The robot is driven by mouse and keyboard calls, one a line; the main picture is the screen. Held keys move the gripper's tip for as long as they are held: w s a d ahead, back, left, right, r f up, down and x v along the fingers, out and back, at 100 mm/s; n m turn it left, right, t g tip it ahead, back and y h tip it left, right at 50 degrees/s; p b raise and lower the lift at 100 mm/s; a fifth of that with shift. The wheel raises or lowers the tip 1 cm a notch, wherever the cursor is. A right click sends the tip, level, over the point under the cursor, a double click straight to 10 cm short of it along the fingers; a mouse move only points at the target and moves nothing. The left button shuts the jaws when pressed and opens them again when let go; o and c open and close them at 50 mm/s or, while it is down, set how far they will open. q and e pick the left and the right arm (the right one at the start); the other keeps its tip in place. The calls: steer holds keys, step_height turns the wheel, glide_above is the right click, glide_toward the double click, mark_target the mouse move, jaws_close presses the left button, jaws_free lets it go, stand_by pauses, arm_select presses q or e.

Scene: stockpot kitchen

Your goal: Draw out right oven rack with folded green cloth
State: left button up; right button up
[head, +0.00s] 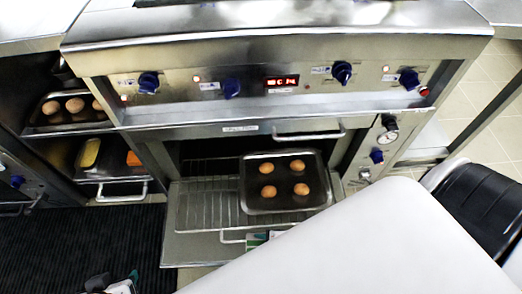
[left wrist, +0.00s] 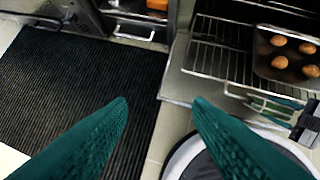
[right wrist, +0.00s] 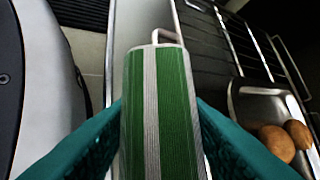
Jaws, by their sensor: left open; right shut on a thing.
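The wire oven rack (head: 205,207) sits out over the lowered oven door, with a dark tray (head: 258,204) of several brown buns on its right part. The folded green cloth (right wrist: 158,110), with a pale stripe, is pinched between the teal fingers of my right gripper (right wrist: 155,112). Its far end is at the rack's front handle (right wrist: 166,37); whether it wraps the bar is hidden. In the head view my white arm covers most of the right gripper. My left gripper (left wrist: 162,104) is open and empty over the floor, left of the oven.
The oven front (head: 240,85) has blue knobs and a red display above the opening. A left cabinet holds another bun tray (head: 68,108) and a lower handled rack (head: 122,186). A black ribbed mat (head: 85,240) covers the floor at left.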

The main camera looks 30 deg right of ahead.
arm_select(q)
steer(key=shift+s+a+f+g, duration=0.2)
steer(key=shift+s+g, duration=0.15)
steer(key=shift+s, duration=0.2)
steer(key=shift+s+a+f+g, duration=0.1)
steer(key=shift+s+a+g, duration=0.05)
steer(key=shift+s+g, duration=0.3)
arm_select(e)
steer(key=shift+s+a, duration=0.3)
steer(key=shift+s, duration=0.15)
arm_select(q)
steer(key=shift+s, duration=0.2)
steer(key=shift+s+a+r+p, duration=0.1)
steer(key=shift+s+p, duration=0.05)
steer(key=shift+p, duration=0.25)
arm_select(e)
steer(key=shift+r, duration=0.15)
arm_select(q)
steer(key=shift+s, duration=0.25)
steer(key=shift+s+a+g+y, duration=0.1)
steer(key=shift+s+g+y, duration=0.2)
steer(key=shift+s+g, duration=0.1)
steer(key=shift+s+a+f, duration=0.1)
steer(key=shift+s+f, duration=0.05)
steer(key=shift+f, duration=0.05)
steer(key=shift+r+p, duration=0.2)
steer(key=shift+p, duration=0.1)
arm_select(e)
steer(key=shift+r, duration=0.2)
